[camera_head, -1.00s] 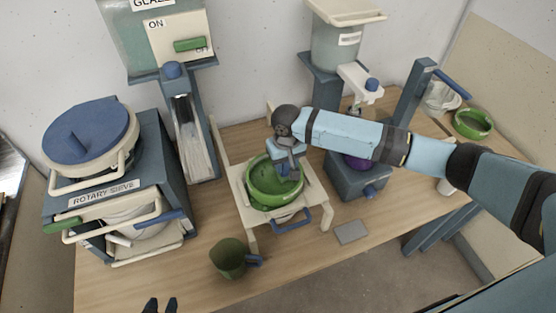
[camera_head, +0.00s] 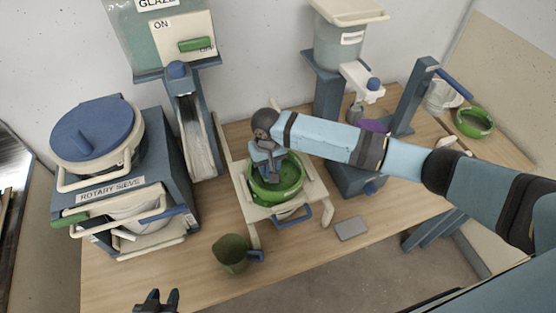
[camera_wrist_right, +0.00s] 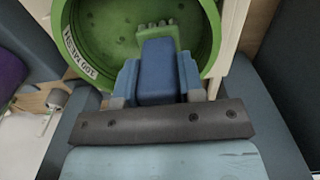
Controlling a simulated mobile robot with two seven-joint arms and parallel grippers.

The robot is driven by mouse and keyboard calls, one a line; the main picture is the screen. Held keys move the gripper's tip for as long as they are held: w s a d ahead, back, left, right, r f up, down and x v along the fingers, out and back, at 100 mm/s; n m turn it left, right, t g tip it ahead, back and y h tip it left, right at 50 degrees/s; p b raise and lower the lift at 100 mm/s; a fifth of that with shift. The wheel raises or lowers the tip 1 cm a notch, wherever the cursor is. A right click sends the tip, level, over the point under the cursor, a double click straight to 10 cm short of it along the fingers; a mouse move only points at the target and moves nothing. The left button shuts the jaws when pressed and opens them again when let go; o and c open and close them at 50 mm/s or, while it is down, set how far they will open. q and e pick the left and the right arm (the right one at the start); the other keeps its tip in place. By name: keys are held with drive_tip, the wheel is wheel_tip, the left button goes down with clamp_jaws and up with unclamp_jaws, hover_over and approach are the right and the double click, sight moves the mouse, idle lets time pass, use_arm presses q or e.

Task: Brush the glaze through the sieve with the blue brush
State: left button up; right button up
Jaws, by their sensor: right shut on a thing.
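The green sieve (camera_head: 291,186) sits on a cream stand (camera_head: 240,172) in the middle of the bench. It also shows in the right wrist view (camera_wrist_right: 90,40), with a "100 MESH" label on its inner wall. My right gripper (camera_head: 272,176) reaches down over the left part of the sieve. In the wrist view my right gripper (camera_wrist_right: 157,85) is shut on the blue brush (camera_wrist_right: 158,68), whose green bristle end lies over the sieve floor. Whether the bristles touch the mesh I cannot tell. My left gripper (camera_head: 157,299) is at the bottom edge, fingers apart and empty.
A green cup with a blue handle (camera_head: 232,253) stands in front of the stand. The rotary sieve machine (camera_head: 120,185) is at the left. A grey slab (camera_head: 351,229) lies near the front edge. Another green sieve (camera_head: 474,122) sits at the back right.

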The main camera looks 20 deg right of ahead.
drive_tip(key=shift+a+f, duration=0.2)
drive_tip(key=shift+a, duration=0.5)
drive_tip(key=shift+d, duration=0.1)
hover_over(287, 174)
idle(0.5)
drive_tip(key=shift+s+a, duration=0.3)
drive_tip(key=shift+a, duration=0.9)
drive_tip(key=shift+s+a, duration=0.3)
drive_tip(key=shift+a, duration=0.85)
drive_tip(key=shift+s+a, duration=0.3)
drive_tip(key=shift+a, duration=0.9)
